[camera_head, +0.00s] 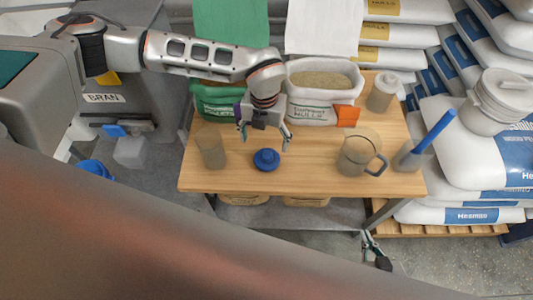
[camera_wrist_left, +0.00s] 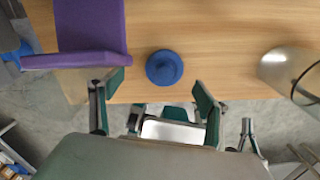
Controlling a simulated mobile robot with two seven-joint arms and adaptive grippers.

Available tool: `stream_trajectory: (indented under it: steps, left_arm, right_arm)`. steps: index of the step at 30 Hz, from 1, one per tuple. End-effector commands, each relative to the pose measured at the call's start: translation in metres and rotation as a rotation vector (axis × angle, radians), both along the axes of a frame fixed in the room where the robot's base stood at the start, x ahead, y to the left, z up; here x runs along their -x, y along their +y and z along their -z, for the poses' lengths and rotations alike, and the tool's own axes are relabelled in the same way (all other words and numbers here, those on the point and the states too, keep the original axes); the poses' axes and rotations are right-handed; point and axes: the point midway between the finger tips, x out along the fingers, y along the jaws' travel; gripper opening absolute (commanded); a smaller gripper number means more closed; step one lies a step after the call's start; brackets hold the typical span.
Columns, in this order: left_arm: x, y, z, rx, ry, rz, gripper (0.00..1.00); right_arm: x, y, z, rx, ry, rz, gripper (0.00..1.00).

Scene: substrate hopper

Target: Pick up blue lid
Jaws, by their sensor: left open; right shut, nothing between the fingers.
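The blue lid (camera_head: 266,159) is round with a raised knob and lies on the wooden table near its front edge. It also shows in the left wrist view (camera_wrist_left: 164,67), beyond the fingertips and roughly centred between them. My left gripper (camera_head: 264,139) points down with its fingers apart and empty, just behind the lid in the head view. Its two green-padded fingers show in the left wrist view (camera_wrist_left: 158,92); they do not touch the lid. My right gripper (camera_head: 368,240) is shut and empty, low in front of the table's right part.
A clear cup (camera_head: 211,147) stands left of the lid. A jug (camera_head: 356,157) and a cup with a blue-handled tool (camera_head: 407,158) stand to the right. Open bags (camera_head: 312,108) line the back. The table between cup and jug is mostly clear.

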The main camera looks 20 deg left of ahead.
Motion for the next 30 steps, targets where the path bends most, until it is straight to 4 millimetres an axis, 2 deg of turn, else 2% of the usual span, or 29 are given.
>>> stream_trajectory:
  steps: [3,11,18,26,27,30]
  left_arm:
    - [0.002,-0.001,0.015,0.0,0.003,0.001,0.76]
    - [0.004,-0.006,0.035,0.003,0.004,0.003,0.76]
    - [0.007,-0.01,0.069,0.003,0.005,0.003,0.76]
    - [0.007,-0.01,0.074,0.005,0.002,0.004,0.76]
    - [0.007,-0.01,0.074,0.005,0.002,0.004,0.73]
    - [0.007,-0.01,0.074,0.005,0.003,0.003,0.47]
  right_arm:
    - [0.001,0.0,0.002,0.001,0.002,0.0,0.0]
    - [0.001,-0.001,0.003,0.005,0.002,-0.001,0.0]
    - [0.001,-0.002,0.006,0.007,0.003,-0.001,0.0]
    - [-0.001,-0.003,0.005,0.01,0.0,-0.002,0.0]
    - [-0.001,-0.003,0.005,0.01,-0.001,-0.002,0.0]
    - [-0.001,-0.003,0.005,0.01,-0.002,-0.001,0.0]
